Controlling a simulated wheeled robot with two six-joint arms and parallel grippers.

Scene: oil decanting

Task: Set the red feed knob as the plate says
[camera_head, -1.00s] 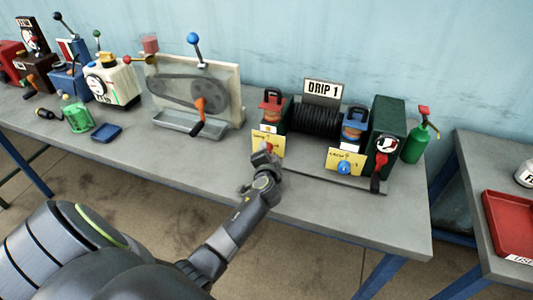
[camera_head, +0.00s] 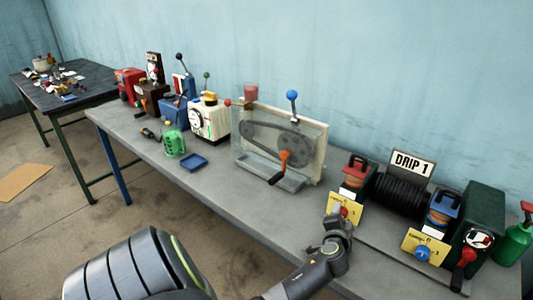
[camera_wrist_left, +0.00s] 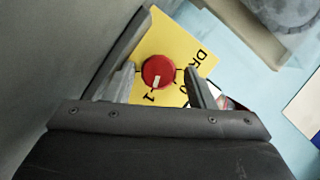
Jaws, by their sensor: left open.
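The red feed knob (camera_wrist_left: 158,70) sits on a yellow plate (camera_wrist_left: 182,42) in the left wrist view. Its white mark points down in that picture, towards the printed 1; a 0 is partly visible to the right. My left gripper (camera_wrist_left: 159,84) is open, with one finger on each side of the knob; I cannot tell whether they touch it. In the head view the knob (camera_head: 344,212) shows just above my left gripper (camera_head: 341,220). My right gripper is not in view.
A blue knob (camera_head: 422,253) sits on a second yellow plate (camera_head: 411,241) to the right. A red lever (camera_head: 467,257) and a green bottle (camera_head: 517,240) are beyond it. A belt machine (camera_head: 283,145) stands to the left. The grey table (camera_head: 225,190) has bare room in front of it.

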